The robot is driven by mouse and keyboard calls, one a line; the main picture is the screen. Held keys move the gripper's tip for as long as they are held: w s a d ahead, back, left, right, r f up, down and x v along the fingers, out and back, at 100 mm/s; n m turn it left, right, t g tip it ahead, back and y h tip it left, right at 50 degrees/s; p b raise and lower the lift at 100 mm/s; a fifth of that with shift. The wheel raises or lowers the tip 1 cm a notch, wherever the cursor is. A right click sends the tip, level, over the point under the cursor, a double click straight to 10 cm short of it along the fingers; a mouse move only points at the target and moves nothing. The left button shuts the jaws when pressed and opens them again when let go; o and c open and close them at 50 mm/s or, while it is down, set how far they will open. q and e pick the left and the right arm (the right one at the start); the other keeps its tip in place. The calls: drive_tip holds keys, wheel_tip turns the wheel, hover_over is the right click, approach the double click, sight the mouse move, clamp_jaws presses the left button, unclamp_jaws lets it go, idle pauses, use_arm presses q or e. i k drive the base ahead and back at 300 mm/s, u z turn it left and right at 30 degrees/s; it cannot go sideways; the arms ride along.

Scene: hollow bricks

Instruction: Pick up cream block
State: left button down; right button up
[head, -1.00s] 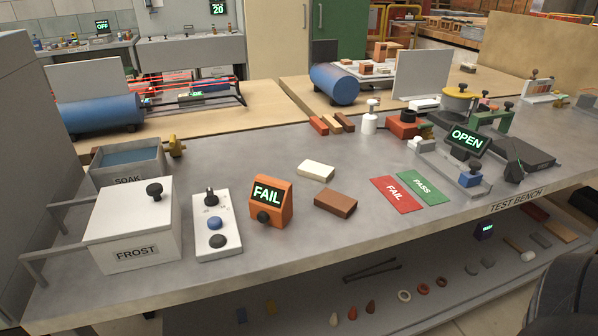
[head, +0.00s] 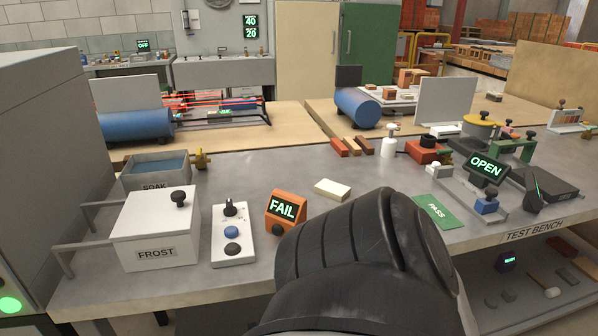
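The cream block (head: 332,189) lies flat on the grey test bench (head: 260,172), just right of the orange FAIL display box (head: 285,209). Its whole top face shows. A large dark ribbed part of my arm rises from the bottom middle, in front of the block and close below it in the picture. Neither gripper's fingers show. The arm covers the bench area in front of the block, where the brown brick and red FAIL mat lay.
A switch panel (head: 233,234) and a white FROST box (head: 157,230) stand at the left. A green PASS mat (head: 436,212) lies right of the arm. Several small bricks, a white bottle (head: 388,146) and an OPEN display (head: 486,167) stand farther back or right.

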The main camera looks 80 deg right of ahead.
sight(338, 192)
drive_tip(key=k, duration=0.45)
drive_tip(key=z, duration=1.2)
